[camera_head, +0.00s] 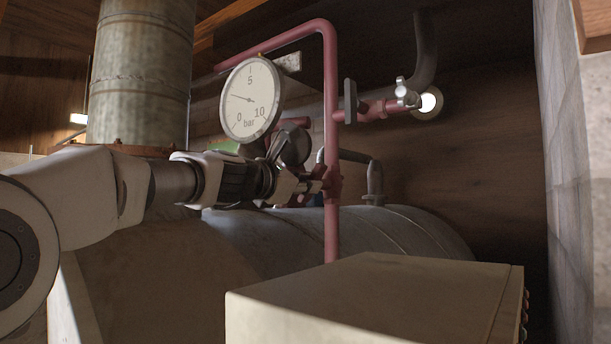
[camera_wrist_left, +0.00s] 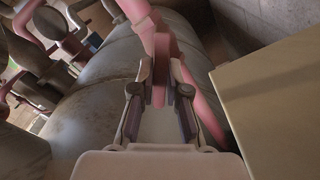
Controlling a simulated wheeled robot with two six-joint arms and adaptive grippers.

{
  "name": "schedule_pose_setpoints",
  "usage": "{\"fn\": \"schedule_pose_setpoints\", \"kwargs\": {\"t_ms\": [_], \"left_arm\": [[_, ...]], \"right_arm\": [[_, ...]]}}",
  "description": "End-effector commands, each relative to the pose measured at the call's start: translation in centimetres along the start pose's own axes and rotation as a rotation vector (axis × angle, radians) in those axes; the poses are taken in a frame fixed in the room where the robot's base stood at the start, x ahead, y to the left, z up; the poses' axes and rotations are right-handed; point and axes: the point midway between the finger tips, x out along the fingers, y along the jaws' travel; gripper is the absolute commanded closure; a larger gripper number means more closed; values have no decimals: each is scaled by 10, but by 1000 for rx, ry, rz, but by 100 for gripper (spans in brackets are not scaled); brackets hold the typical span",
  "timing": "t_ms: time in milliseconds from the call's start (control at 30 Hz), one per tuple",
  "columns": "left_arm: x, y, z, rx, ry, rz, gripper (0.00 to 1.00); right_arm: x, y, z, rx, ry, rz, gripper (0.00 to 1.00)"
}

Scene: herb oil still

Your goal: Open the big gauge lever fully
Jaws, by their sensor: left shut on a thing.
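The big round gauge (camera_head: 252,98) has a white dial marked in bar, and its needle points to the left. A pink-red pipe (camera_head: 331,100) runs up beside it and bends over to the left. My left gripper (camera_head: 318,186) reaches in from the left to a red fitting on this pipe, below and right of the gauge. In the left wrist view, the fingertips (camera_wrist_left: 160,78) are shut on a flat pink-red piece, seemingly the lever (camera_wrist_left: 161,48), in front of the pipe (camera_wrist_left: 205,118). The fingers hide much of it. My right gripper is not in view.
A beige box (camera_head: 370,298) stands close in front at the lower right. A grey horizontal tank (camera_head: 400,230) lies behind the pipe. A dark handle (camera_head: 350,101) sits on a side branch to the right. A rusty metal column (camera_head: 142,70) rises at the left.

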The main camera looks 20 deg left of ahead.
Motion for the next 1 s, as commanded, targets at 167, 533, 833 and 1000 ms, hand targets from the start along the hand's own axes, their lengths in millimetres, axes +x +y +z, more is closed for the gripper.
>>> {"fn": "schedule_pose_setpoints", "kwargs": {"t_ms": [167, 533, 833, 1000], "left_arm": [[-2, 6, 7, -166, -7, 8, 100], [-2, 4, 5, -475, -9, 6, 100], [-2, 3, 4, -610, -8, 5, 100], [-1, 3, 4, -639, -8, 4, 100]], "right_arm": [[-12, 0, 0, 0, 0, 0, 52], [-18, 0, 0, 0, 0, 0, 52], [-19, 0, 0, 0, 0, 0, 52], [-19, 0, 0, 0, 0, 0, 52]]}}
